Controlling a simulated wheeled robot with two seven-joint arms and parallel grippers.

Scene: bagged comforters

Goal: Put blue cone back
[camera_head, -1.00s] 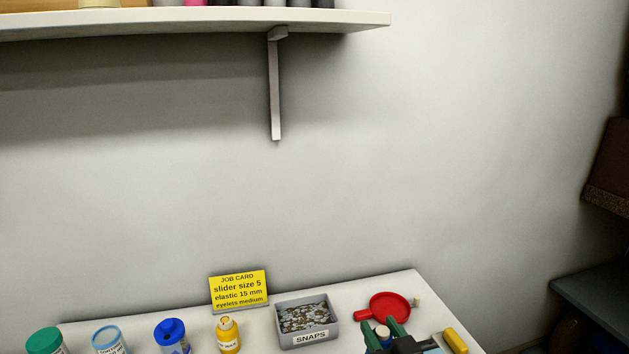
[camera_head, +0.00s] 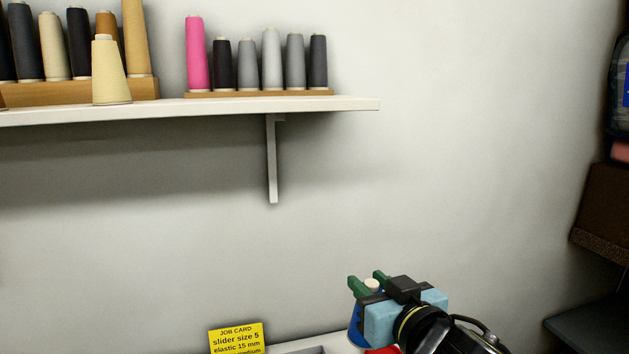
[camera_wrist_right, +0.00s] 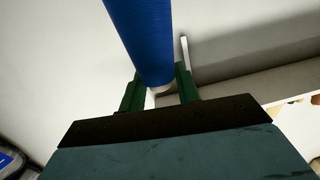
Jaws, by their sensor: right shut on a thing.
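The blue cone hangs below my right gripper (camera_head: 368,284), and a little of its blue side (camera_head: 355,328) shows there in the head view. The green fingers are shut on its pale narrow top. In the right wrist view the blue cone (camera_wrist_right: 143,35) extends from between the green fingers (camera_wrist_right: 160,92) toward the top edge. My right gripper is in front of the wall, below and to the right of the shelf (camera_head: 230,104). My left gripper is not in view.
On the shelf, a left wooden rack (camera_head: 75,92) holds several cones, with a cream cone (camera_head: 112,72) standing in front of it. A right rack (camera_head: 260,94) holds a pink cone (camera_head: 196,55) and several dark and grey ones. The job card (camera_head: 237,338) is below; a bracket (camera_head: 272,160) supports the shelf.

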